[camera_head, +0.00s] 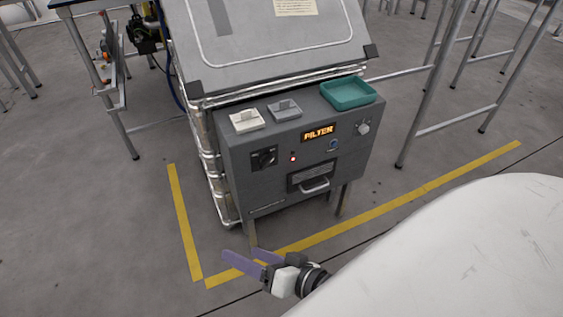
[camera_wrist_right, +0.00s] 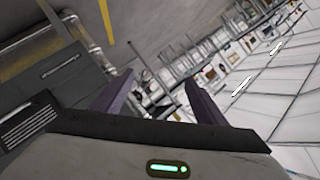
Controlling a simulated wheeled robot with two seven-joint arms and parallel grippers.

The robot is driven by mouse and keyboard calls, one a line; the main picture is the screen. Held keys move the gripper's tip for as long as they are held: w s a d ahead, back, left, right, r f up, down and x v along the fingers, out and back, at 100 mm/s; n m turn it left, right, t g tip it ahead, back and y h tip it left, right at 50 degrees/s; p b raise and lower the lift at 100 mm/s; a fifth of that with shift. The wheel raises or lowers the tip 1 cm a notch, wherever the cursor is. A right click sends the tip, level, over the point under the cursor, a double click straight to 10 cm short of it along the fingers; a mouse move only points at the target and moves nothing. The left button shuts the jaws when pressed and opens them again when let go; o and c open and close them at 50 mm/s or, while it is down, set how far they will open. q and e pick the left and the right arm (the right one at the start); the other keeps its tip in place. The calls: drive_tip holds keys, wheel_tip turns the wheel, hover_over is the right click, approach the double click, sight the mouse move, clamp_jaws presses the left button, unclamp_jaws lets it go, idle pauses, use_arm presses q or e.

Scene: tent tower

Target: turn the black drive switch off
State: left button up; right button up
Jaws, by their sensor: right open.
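The black drive switch (camera_head: 264,158) is a dark rotary knob on a square plate, on the left of the front face of a grey control box (camera_head: 240,185). A small red light (camera_head: 293,158) glows just right of it. My right gripper (camera_head: 239,261) is below and in front of the box, near the floor in the picture, apart from the switch. Its two purple fingers are spread with nothing between them. The fingers also show in the right wrist view (camera_wrist_right: 158,95). The switch cannot be made out in the right wrist view. My left gripper is not in view.
The box also carries a lit FILTER display (camera_head: 318,132), a small knob (camera_head: 363,128), and a drawer with a handle (camera_head: 315,185). A teal tray (camera_head: 348,95) and two small blocks sit on top. Metal frame legs (camera_head: 428,90) stand to the right. Yellow lines (camera_head: 400,200) mark the floor.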

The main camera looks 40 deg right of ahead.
drive_tip(key=w+d+m+t+h+b, duration=0.2)
drive_tip(key=w+d+m+t+b, duration=0.3)
drive_tip(key=m, duration=0.4)
drive_tip(key=m+h+b, duration=0.6)
drive_tip(key=m+h, duration=0.1)
drive_tip(key=m, duration=0.8)
approach(268, 165)
drive_tip(key=x, duration=0.8)
drive_tip(key=shift+d+r+b, duration=0.1)
drive_tip(key=shift+b, duration=0.25)
drive_tip(key=shift+w, duration=0.3)
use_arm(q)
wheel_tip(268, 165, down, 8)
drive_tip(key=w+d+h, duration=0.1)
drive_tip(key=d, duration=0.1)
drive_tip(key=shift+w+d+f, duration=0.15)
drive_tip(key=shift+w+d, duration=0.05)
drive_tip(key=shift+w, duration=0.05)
